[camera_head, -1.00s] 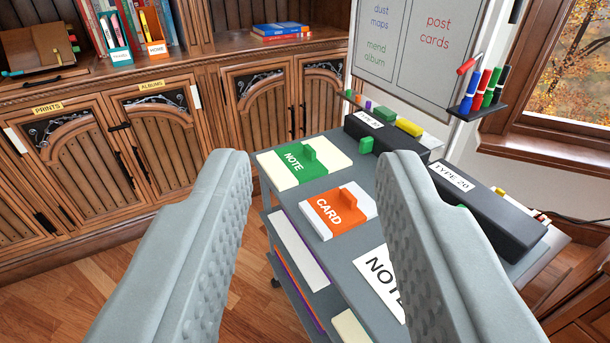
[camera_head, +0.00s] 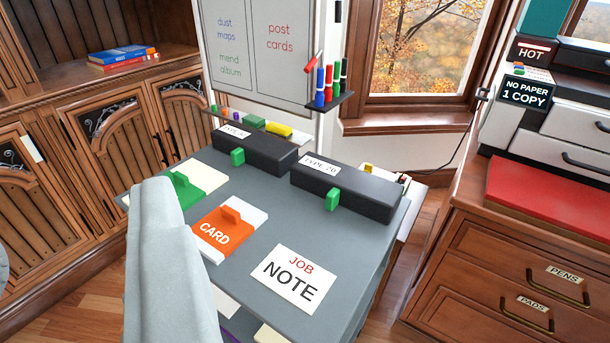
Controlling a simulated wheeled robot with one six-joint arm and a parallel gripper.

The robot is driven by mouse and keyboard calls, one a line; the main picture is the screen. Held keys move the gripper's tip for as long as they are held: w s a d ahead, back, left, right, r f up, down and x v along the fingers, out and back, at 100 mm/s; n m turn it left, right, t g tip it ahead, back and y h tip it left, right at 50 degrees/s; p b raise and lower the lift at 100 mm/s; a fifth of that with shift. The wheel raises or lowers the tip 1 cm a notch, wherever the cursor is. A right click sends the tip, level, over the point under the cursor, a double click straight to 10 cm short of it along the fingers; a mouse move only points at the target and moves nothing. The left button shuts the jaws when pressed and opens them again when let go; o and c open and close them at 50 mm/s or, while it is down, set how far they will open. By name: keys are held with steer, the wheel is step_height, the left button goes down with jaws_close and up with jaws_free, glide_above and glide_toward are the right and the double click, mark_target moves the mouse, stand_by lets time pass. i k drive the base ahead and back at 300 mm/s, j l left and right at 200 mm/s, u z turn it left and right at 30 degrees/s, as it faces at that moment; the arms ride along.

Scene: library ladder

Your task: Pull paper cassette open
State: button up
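The printer stands at the right edge, partly cut off, with a black panel (camera_head: 527,92) reading "NO PAPER 1 COPY". A white drawer front with a dark handle (camera_head: 584,160), which looks like the paper cassette (camera_head: 562,152), sits low on it and appears shut. Another white front with a dark handle (camera_head: 602,128) is above it. My gripper (camera_head: 76,222) is at the lower left, far from the printer. One grey finger shows whole and only a sliver of the other shows at the left edge. The fingers are apart, with nothing seen between them.
A grey cart (camera_head: 225,265) with note and card stacks, a JOB NOTE sheet (camera_head: 293,279) and two black boxes fills the middle. A wooden cabinet (camera_head: 490,250) with a red mat (camera_head: 550,200) stands under the printer. A whiteboard (camera_head: 255,50) and window are behind.

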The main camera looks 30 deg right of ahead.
mark_target(592, 163)
steer(key=z, duration=2.15)
